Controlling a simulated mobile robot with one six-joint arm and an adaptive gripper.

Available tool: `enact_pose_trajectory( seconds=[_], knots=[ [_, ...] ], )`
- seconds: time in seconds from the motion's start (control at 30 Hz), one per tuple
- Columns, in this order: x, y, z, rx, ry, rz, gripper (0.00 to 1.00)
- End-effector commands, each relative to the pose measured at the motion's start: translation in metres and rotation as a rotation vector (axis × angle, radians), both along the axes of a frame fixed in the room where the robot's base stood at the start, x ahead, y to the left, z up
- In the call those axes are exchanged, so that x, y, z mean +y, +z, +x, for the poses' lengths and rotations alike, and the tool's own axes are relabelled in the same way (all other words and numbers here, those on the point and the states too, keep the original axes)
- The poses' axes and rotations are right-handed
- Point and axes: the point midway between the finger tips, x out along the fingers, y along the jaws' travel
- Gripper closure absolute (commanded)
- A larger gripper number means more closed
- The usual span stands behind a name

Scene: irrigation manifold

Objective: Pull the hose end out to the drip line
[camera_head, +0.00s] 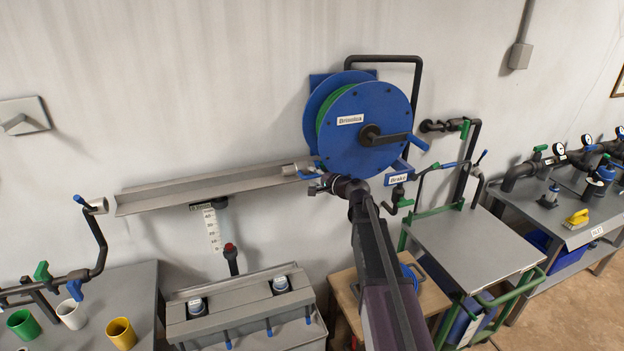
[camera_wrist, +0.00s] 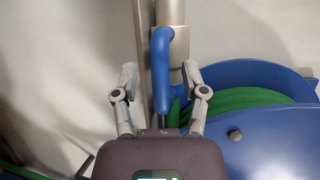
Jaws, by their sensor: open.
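The hose end is a grey coupling (camera_head: 290,169) with a blue lever handle (camera_head: 307,176), at the right end of the long trough beside the reel. In the wrist view the blue handle (camera_wrist: 160,50) stands between my fingers, with the grey coupling (camera_wrist: 180,45) just behind it. My gripper (camera_head: 322,184) is open, and in the wrist view its fingers (camera_wrist: 160,80) are spread either side of the handle, with gaps visible. The blue reel (camera_head: 355,140) carries green hose (camera_wrist: 250,118). The drip line is the dark pipe at far left, ending in a grey socket (camera_head: 97,206).
The sloping grey trough (camera_head: 200,188) runs along the wall from the reel towards the drip line. The reel has a dark crank with a blue grip (camera_head: 420,142). A grey box bench (camera_head: 240,308) stands under the trough.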

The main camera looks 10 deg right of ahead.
Motion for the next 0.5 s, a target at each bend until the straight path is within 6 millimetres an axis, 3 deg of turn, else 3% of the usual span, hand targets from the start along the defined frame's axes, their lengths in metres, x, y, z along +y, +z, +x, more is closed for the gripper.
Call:
enact_pose_trajectory(
  seconds=[0.47, 0.5],
  knots=[
    [0.0040, -0.0014, 0.0066, 0.000, -0.001, 0.000, 0.43],
    [0.0040, -0.0014, 0.0066, 0.000, -0.001, 0.000, 0.55]
  ],
)
